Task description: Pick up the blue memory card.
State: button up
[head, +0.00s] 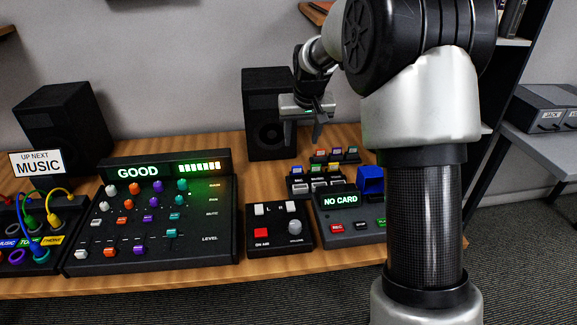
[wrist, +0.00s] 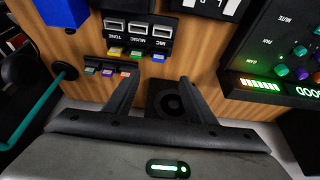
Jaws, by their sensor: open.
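The blue memory card (head: 297,169) stands in the left slot of the front row of a small black card rack. It also shows in the wrist view (wrist: 158,57), at the right end of a row beside a green card (wrist: 136,54) and a yellow card (wrist: 115,51). My gripper (head: 304,138) is open and empty, above and behind the rack in the head view. In the wrist view its two fingers (wrist: 158,84) point toward the rack, apart from the blue card. The card's lower part is hidden in its slot.
A back row holds a red card (head: 320,153), a purple card and a teal card. A speaker (head: 257,112) stands close beside my gripper. A NO CARD device (head: 345,210) with a blue block (head: 370,180) stands in front right. A mixer (head: 155,220) is at left.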

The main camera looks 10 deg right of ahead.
jog(key=b, duration=0.2)
send_near(297, 167)
jog(key=x, duration=0.3)
jog(key=shift+s+f, duration=0.1)
jog(key=shift+s, duration=0.2)
jog(key=shift+w+b+x, duration=0.2)
jog(key=shift+b+x, duration=0.3)
jog(key=shift+x, duration=0.95)
jog(key=shift+w+b+x, duration=0.2)
jog(key=shift+b+x, duration=0.3)
jog(key=shift+x, duration=1)
jog(key=shift+r, duration=0.25)
jog(key=shift+c, duration=0.3)
jog(key=c, duration=1.1)
